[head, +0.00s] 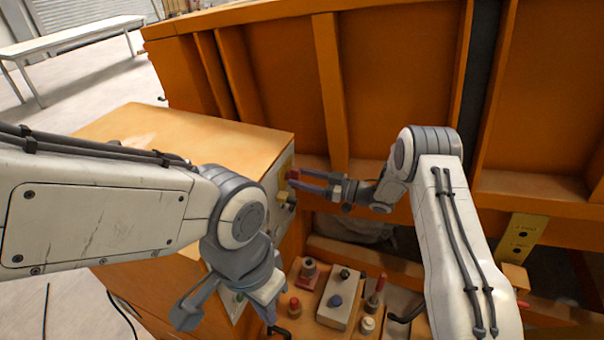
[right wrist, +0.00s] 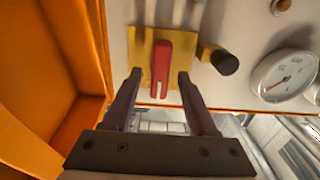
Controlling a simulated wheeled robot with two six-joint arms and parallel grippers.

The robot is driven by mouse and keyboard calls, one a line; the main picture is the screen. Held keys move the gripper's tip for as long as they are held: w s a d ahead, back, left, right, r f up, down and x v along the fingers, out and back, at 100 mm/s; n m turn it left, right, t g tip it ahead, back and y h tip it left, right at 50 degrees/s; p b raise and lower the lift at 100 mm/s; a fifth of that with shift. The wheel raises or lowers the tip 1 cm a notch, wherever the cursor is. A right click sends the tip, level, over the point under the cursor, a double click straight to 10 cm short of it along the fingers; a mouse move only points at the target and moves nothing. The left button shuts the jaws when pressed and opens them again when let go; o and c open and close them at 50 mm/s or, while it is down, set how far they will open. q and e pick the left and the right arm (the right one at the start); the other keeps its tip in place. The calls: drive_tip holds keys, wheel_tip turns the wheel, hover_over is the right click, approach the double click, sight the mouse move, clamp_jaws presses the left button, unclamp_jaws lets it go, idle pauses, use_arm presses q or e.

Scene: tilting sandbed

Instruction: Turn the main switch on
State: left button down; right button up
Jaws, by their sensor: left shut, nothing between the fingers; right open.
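The main switch shows as a red lever (right wrist: 161,60) on a yellow plate (right wrist: 139,48) in the right wrist view. In the head view the red lever (head: 294,174) is small, on the side of the orange cabinet. My right gripper (head: 309,181) is open, and its fingertips point at the lever. In the right wrist view the right gripper (right wrist: 159,78) has one finger on each side of the lever's lower end; contact cannot be told. My left gripper (head: 268,306) is shut and empty, low beside the cabinet and left of the control panel.
A black knob (right wrist: 224,62) and a round gauge (right wrist: 284,76) sit right of the switch in the right wrist view. The control panel (head: 318,310) below carries several knobs and levers. Orange ribbed walls (head: 390,70) stand behind. A white table (head: 75,36) is far left.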

clamp_jaws()
